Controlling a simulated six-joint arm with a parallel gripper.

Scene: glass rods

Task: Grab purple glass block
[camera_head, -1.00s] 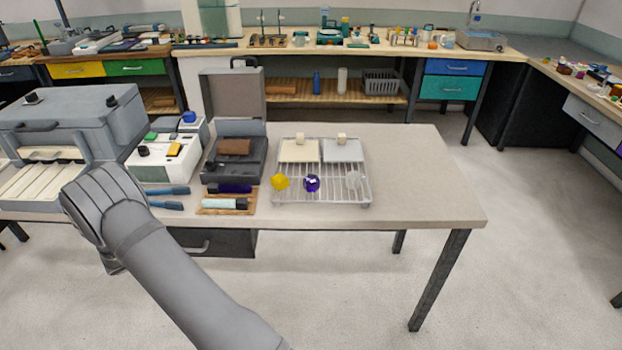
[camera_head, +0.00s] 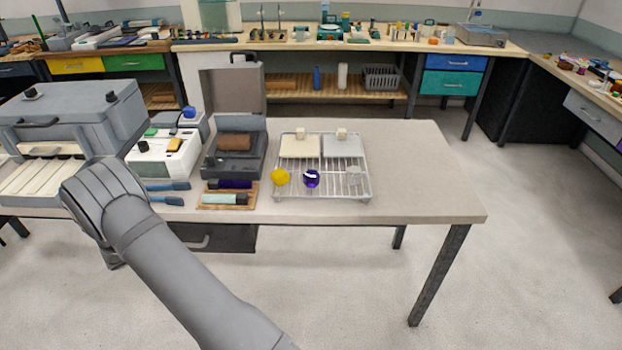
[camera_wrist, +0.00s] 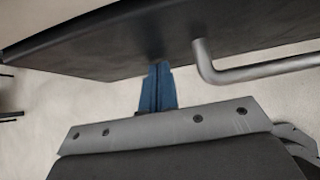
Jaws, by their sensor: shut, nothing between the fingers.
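The purple glass block (camera_head: 312,179) is a small, dark, shiny piece on the front part of a wire rack (camera_head: 365,190) on the table. A yellow block (camera_head: 280,177) lies to its left and a clear block (camera_head: 353,178) to its right. My gripper's blue fingers (camera_wrist: 157,88) are shut and empty in the wrist view. They are in front of a dark drawer front (camera_wrist: 100,50) with a grey bar handle (camera_wrist: 250,72). In the head view my arm hides the fingers at the table's front left, well left of the rack. The purple block is not in the wrist view.
Left of the rack are an open dark case (camera_head: 235,165) and a wooden tray (camera_head: 205,200) with dark and pale rods. Two blue-ended tools (camera_head: 168,186) lie near my arm. A grey machine (camera_head: 60,120) stands at far left. The table (camera_head: 430,185) is bare right of the rack.

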